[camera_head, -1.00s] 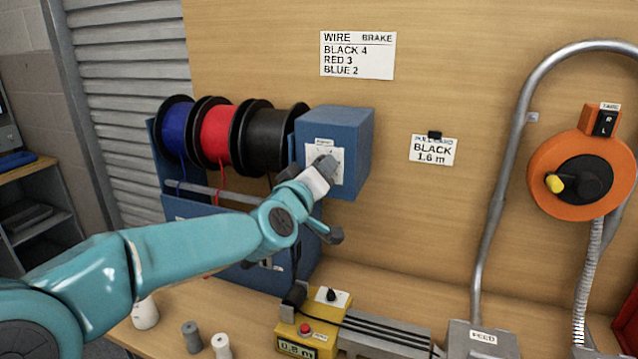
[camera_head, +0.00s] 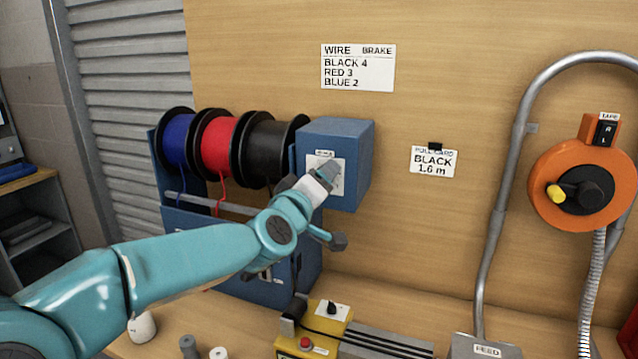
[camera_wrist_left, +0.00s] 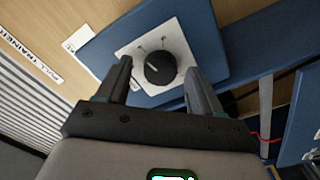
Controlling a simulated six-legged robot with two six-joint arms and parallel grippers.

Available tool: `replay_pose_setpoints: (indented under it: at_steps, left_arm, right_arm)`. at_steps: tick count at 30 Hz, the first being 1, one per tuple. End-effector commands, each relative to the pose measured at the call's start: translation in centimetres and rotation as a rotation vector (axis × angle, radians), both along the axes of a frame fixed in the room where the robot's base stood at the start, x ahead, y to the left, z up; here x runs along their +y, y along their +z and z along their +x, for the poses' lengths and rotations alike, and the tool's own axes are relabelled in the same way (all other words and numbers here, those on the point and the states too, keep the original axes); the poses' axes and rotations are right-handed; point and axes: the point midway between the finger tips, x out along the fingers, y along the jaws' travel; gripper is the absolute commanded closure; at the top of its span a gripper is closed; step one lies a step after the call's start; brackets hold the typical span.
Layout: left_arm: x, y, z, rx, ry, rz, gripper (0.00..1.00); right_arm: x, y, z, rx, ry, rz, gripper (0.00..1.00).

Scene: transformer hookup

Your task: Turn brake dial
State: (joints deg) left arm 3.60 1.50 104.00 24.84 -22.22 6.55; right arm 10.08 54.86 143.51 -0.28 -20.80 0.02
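The brake dial (camera_wrist_left: 160,68) is a round black knob with a light pointer line on a white plate (camera_wrist_left: 128,48). In the left wrist view it sits between my two open fingers, with a gap on each side. My left gripper (camera_wrist_left: 158,80) is open and empty. In the head view the gripper (camera_head: 330,170) is in front of the white plate on the blue box (camera_head: 345,135) and hides the dial. The plate's scale cannot be read. A sign (camera_head: 358,68) reads WIRE BRAKE, BLACK 4, RED 3, BLUE 2. My right gripper is not in view.
Blue, red and black wire spools (camera_head: 268,150) stand left of the box. A card (camera_head: 434,160) reads BLACK 1.6 m. A yellow measuring unit (camera_head: 318,325) sits below on the bench. An orange reel (camera_head: 545,165) with a crank is at right.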

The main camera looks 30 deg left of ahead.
Motion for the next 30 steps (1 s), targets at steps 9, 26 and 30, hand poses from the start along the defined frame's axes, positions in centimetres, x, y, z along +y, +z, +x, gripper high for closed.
replay_pose_setpoints:
  at_steps: [9,26,30]
  left_arm:
    - [-0.3,0.0,-0.9,0.001,-0.002,0.000,0.34]
    - [-3.3,0.1,-13.7,-0.002,-0.003,0.000,0.34]
    - [-3.7,0.1,-15.3,-0.001,-0.001,0.000,0.34]
  right_arm:
    - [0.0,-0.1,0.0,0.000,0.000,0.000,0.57]
    - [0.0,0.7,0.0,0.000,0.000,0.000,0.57]
    - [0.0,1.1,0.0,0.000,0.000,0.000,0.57]
